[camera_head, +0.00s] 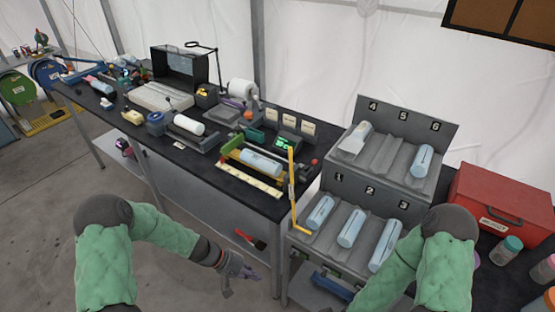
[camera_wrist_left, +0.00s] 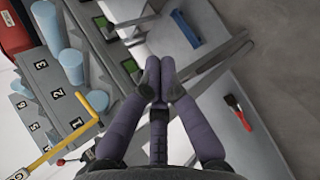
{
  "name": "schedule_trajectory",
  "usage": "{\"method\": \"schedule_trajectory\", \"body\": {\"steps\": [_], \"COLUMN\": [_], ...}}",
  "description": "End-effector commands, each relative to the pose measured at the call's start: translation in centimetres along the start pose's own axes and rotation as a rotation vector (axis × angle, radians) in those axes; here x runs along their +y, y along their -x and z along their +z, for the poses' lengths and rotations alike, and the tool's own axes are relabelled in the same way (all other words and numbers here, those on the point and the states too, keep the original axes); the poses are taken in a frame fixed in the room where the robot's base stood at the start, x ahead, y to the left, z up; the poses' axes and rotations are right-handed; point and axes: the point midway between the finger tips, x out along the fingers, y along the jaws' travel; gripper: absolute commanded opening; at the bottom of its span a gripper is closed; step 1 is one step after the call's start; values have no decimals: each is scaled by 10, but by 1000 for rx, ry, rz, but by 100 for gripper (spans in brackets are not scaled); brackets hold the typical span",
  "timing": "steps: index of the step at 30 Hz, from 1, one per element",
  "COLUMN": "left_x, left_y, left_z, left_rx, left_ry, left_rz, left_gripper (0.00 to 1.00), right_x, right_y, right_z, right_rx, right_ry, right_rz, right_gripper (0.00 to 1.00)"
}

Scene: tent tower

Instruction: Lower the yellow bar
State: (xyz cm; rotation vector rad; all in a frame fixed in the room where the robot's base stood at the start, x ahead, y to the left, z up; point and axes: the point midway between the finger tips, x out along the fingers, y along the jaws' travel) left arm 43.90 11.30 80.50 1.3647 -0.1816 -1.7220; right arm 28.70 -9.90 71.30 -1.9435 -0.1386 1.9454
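The yellow bar (camera_head: 293,208) stands upright at the right end of the black table, beside the left edge of the lower rack. A short foot bends right at its bottom, by the slot marked 1. In the left wrist view the yellow bar (camera_wrist_left: 50,153) shows at lower left, with a bent end near the 1 label. My left gripper (camera_head: 250,274) is low in front of the table, left of and below the bar, apart from it. Its fingertips (camera_wrist_left: 158,75) are together with nothing between them. My right gripper is out of view; only its green-sleeved arm shows.
A grey two-tier rack (camera_head: 335,187) numbered 1 to 6 holds several light-blue cylinders. A red box (camera_head: 499,204) and jars stand to its right. The black table (camera_head: 205,160) is crowded with tools. A red-handled brush (camera_head: 250,239) lies on the lower shelf.

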Motion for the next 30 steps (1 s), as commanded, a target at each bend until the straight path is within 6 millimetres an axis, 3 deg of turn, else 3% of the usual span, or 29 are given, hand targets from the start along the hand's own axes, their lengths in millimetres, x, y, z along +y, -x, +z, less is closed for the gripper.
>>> {"method": "schedule_trajectory", "body": {"steps": [1, 3, 6, 9, 12, 15, 20, 30], "left_x": [36, 82, 144, 195, 227, 245, 256, 297], "left_y": [30, 65, 126, 186, 234, 263, 274, 240], "left_z": [-9, -19, -32, -39, -40, -40, -39, -38], "left_rx": [10, 16, 41, 78, 112, 134, 143, 139], "left_ry": [-2, -20, -76, -154, -224, -273, -298, -298], "left_rz": [97, 244, 459, 650, 788, 871, 912, 908], "left_gripper": [0, 0, 0, 0, 0, 0, 0, 0], "right_x": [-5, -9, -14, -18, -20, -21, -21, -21], "right_y": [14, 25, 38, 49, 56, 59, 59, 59], "right_z": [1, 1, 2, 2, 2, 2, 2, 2], "right_rx": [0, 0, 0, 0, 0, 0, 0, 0], "right_ry": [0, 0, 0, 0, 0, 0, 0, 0], "right_rz": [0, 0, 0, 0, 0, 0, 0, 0], "right_gripper": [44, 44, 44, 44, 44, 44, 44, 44]}}
